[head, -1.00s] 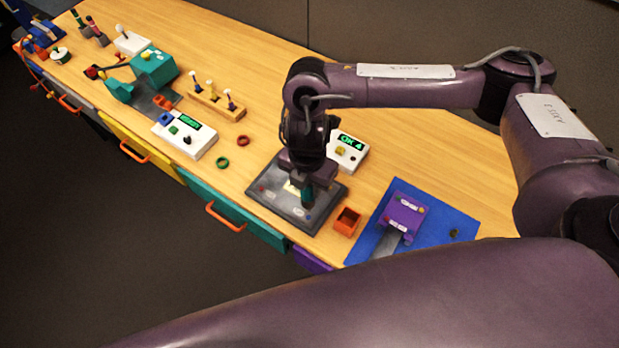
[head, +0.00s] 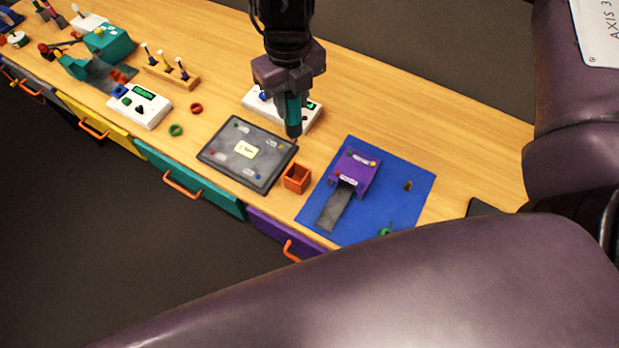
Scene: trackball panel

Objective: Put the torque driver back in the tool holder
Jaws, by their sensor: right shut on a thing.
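My right gripper (head: 290,78) is shut on the torque driver (head: 293,115), which has a teal body and a dark lower end. The driver hangs nearly upright, tip down, and seems to be above the bench. In the picture its tip lies near the right corner of the dark panel (head: 212,155). A small orange open-topped box (head: 297,188), which looks like the tool holder, stands between the panel and the blue mat, below the driver's tip in the picture. The driver is apart from it. My left gripper is not in view.
A white box with a display (head: 256,101) is partly hidden behind the gripper. A purple fixture (head: 352,170) stands on the blue mat (head: 400,205). A wooden rack (head: 172,78) and red and green rings lie left. Bare bench lies beyond the mat.

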